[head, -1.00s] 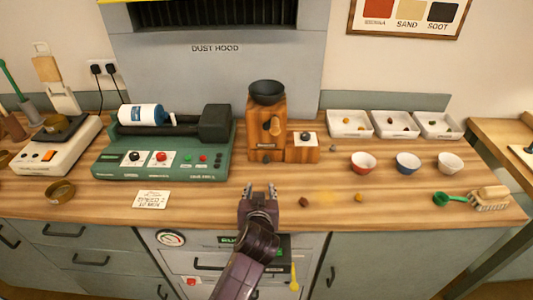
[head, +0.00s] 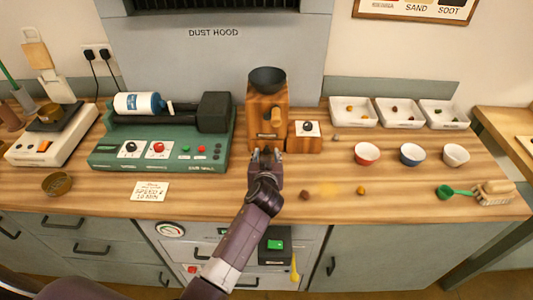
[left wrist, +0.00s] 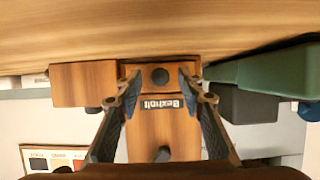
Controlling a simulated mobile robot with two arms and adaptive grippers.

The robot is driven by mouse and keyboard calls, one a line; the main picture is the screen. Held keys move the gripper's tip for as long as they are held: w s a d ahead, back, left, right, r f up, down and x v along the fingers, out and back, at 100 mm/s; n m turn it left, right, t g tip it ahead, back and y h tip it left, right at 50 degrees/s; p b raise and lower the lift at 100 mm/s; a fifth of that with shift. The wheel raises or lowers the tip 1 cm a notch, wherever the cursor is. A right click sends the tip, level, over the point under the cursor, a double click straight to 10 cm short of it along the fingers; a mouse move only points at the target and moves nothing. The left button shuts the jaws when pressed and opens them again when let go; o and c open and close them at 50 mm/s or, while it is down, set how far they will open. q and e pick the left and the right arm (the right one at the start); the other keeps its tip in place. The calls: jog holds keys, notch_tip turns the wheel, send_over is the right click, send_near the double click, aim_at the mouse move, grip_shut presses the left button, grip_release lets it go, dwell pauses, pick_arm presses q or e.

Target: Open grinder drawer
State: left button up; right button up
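The wooden grinder (head: 255,105) with a dark bowl on top stands at the middle of the table, in front of the dust hood. In the left wrist view the grinder (left wrist: 150,135) appears upside down. Its small drawer (left wrist: 140,74) with a round dark knob (left wrist: 160,76) faces the camera and looks shut. My left gripper (head: 265,153) is at the grinder's lower front and hides the drawer in the head view. In the left wrist view its open fingers (left wrist: 161,75) stand on either side of the knob, and contact cannot be told. My right gripper is not in view.
A wooden block with a dark knob (head: 304,143) adjoins the grinder's right side. The green mill (head: 160,155) stands to the left. Three bowls (head: 367,158) and white trays (head: 353,119) are on the right. Small lumps (head: 305,195) lie near the front edge.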

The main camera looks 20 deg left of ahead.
pick_arm(q)
jog(key=shift+w, duration=0.1)
jog(key=shift+c, duration=0.4)
jog(key=c, duration=0.5)
grip_shut()
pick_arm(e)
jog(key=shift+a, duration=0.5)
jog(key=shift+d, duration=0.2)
